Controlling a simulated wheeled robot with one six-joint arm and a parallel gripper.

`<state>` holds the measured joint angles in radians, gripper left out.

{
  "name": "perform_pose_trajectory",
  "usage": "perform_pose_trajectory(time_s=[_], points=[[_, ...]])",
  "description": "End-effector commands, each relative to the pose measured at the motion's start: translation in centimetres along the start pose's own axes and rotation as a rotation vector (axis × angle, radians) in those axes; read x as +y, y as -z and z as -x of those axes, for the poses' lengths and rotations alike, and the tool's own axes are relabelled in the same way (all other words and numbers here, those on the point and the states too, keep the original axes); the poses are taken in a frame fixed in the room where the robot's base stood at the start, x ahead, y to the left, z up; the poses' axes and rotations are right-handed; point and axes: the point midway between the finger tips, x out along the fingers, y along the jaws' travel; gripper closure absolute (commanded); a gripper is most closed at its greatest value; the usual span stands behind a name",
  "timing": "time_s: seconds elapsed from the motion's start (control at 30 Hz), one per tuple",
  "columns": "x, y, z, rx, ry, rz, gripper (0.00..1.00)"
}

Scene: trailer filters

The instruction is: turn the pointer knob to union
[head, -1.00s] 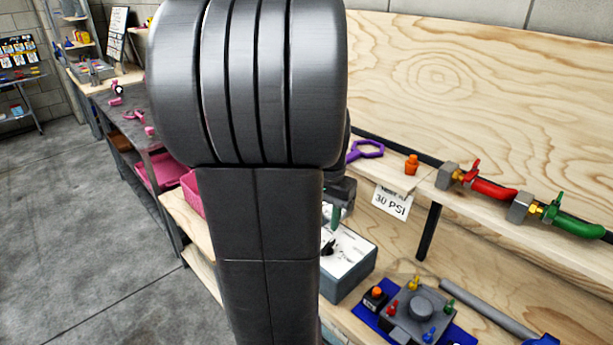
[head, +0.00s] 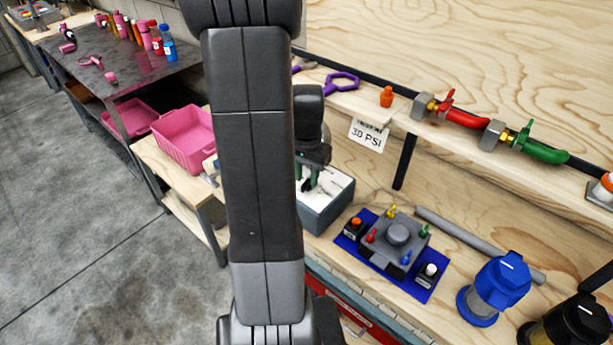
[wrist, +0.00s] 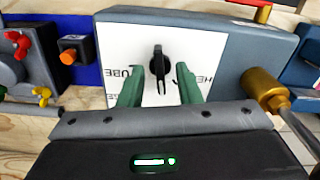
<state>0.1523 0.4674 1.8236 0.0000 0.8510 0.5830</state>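The grey box (head: 327,212) with a white top panel sits on the bench, right of my arm. In the wrist view, the box (wrist: 225,42) faces me and its black pointer knob (wrist: 158,66) stands on the white panel (wrist: 120,55). The knob's long axis runs roughly up and down in that view. Partly covered lettering ends in "UBE" on the left and starts "HE" on the right; I cannot read a union label. My gripper (wrist: 160,88) is open, its green fingers on either side of the knob's lower end, without clear contact. In the head view, my gripper (head: 314,180) hides the knob.
A blue mat (head: 350,252) with a grey fixture (head: 399,236) and small coloured parts lies right of the box. Shelf with valves (head: 495,135) and a 30 PSI tag (head: 368,135) is behind.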

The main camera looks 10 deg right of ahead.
Motion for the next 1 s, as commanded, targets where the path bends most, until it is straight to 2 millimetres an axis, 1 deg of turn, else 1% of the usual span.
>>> perform_pose_trajectory(time_s=[0.03, 0.13, 0.4, 0.43, 0.57, 0.6, 0.77, 1.0], points=[[0.01, -0.02, -0.41, -0.001, -0.001, 0.000, 0.69], [0.02, -0.03, -0.80, 0.000, 0.000, 0.000, 0.69], [0.01, -0.02, -0.92, 0.001, 0.000, 0.000, 0.69], [0.01, -0.02, -0.91, 0.001, 0.000, 0.000, 0.73], [0.01, -0.02, -0.90, 0.000, 0.000, 0.000, 0.99], [0.01, -0.02, -0.90, 0.000, 0.000, 0.000, 1.00], [0.00, -0.01, -0.92, 0.001, 0.000, -0.008, 1.00], [-0.08, 0.02, -0.96, 0.001, 0.001, -0.138, 1.00]])
